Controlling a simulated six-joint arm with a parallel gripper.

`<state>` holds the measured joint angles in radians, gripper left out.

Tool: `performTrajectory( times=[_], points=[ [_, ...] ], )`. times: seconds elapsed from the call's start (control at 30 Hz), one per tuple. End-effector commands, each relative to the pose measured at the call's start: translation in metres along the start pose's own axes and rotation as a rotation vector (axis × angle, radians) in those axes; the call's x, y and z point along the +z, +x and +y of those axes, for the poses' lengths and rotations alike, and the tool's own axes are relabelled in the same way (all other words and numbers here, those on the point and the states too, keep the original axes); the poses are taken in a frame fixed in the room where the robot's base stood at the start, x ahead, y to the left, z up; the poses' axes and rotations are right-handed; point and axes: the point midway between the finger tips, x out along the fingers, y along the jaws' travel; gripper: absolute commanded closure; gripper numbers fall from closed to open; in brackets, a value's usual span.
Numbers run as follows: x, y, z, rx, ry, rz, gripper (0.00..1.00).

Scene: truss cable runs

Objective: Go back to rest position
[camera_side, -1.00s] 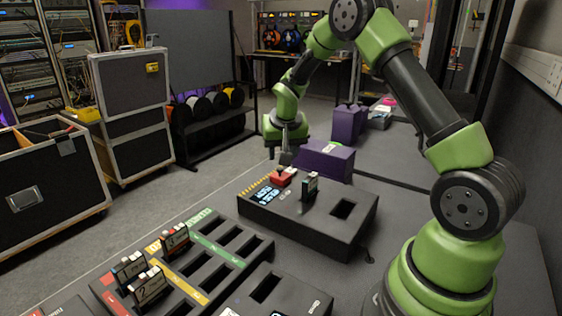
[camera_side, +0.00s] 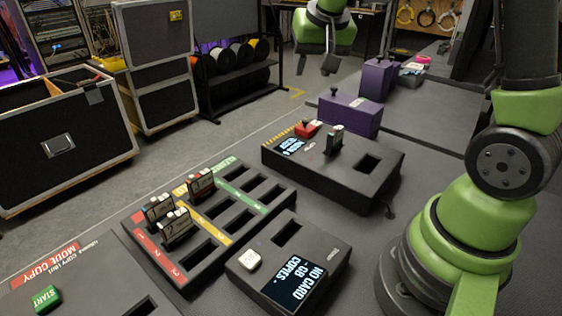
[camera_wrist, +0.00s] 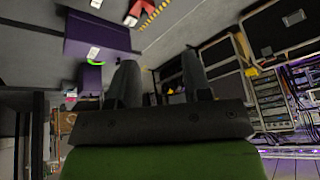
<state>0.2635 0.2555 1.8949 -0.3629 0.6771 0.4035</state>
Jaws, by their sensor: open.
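My gripper (camera_side: 329,66) hangs in the air in the upper middle of the side view, beyond and above the black reader box. In the wrist view its two fingers (camera_wrist: 160,85) are apart with nothing between them. The black reader box (camera_side: 330,185) has a lit screen, a red lever or switch (camera_side: 307,129) and a card-like cartridge (camera_side: 335,140) standing in one slot; its other slot is empty. A sorting tray (camera_side: 205,230) with coloured strips holds several cartridges (camera_side: 176,226) upright in its left part.
A second box (camera_side: 275,270) shows "NO CARD" at the front. A panel with a green START button (camera_side: 45,298) is at the lower left. Purple boxes (camera_side: 350,112) stand behind the reader. Flight cases (camera_side: 60,140) stand on the floor at left.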

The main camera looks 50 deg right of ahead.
Motion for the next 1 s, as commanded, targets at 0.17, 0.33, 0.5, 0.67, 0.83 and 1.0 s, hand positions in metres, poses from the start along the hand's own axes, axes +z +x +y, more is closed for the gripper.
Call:
performTrajectory(
  times=[0.17,0.33,0.5,0.67,0.83,1.0],
  points=[
    [0.049,-0.071,-0.010,-0.130,-0.067,0.021,0.55],
    [0.105,-0.116,-0.007,-0.264,-0.141,0.029,0.55],
    [0.151,-0.138,0.001,-0.379,-0.207,0.032,0.55],
    [0.174,-0.145,0.006,-0.438,-0.241,0.032,0.55],
    [0.179,-0.146,0.007,-0.451,-0.250,0.031,0.55],
    [0.179,-0.146,0.007,-0.450,-0.249,0.031,0.55]
  ],
)
